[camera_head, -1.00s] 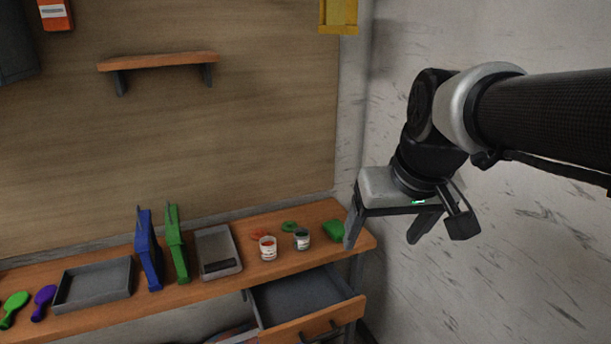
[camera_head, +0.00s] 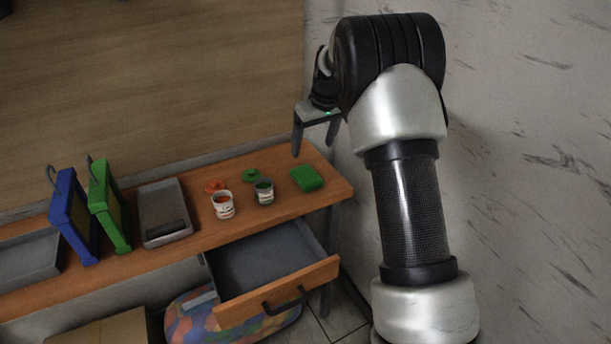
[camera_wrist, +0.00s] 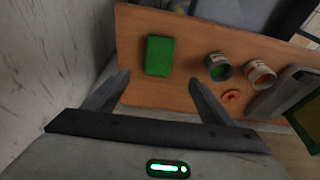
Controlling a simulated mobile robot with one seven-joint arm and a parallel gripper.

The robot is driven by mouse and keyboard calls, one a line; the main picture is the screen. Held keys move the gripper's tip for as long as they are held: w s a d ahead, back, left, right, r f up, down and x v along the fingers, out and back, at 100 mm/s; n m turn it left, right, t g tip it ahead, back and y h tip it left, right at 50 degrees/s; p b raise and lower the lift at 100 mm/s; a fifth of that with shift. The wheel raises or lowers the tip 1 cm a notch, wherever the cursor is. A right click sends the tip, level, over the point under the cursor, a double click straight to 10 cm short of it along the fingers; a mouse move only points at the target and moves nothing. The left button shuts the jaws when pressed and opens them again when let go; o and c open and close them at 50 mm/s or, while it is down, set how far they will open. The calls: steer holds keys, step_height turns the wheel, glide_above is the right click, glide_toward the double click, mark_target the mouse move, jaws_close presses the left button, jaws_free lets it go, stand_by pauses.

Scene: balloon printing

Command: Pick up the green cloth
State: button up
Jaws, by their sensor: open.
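The green cloth (camera_head: 307,179) is a small folded block lying flat near the right end of the wooden table. In the wrist view the green cloth (camera_wrist: 160,56) lies ahead of the fingertips, between their lines and apart from both. My gripper (camera_head: 314,150) is open and empty, above the table's back right part. In the wrist view my gripper (camera_wrist: 157,80) shows both fingers spread wide.
Left of the cloth stand a green paint jar (camera_head: 264,191) and a red paint jar (camera_head: 222,205), with lids behind them. A grey tray (camera_head: 180,190) and green frame (camera_head: 103,205) are farther left. An open drawer (camera_head: 270,255) juts out below. A wall is at right.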

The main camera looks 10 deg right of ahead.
mark_target(307, 174)
steer(key=x, duration=1.4)
steer(key=shift+d, duration=0.2)
steer(key=shift+r, duration=0.1)
steer(key=c, duration=1.2)
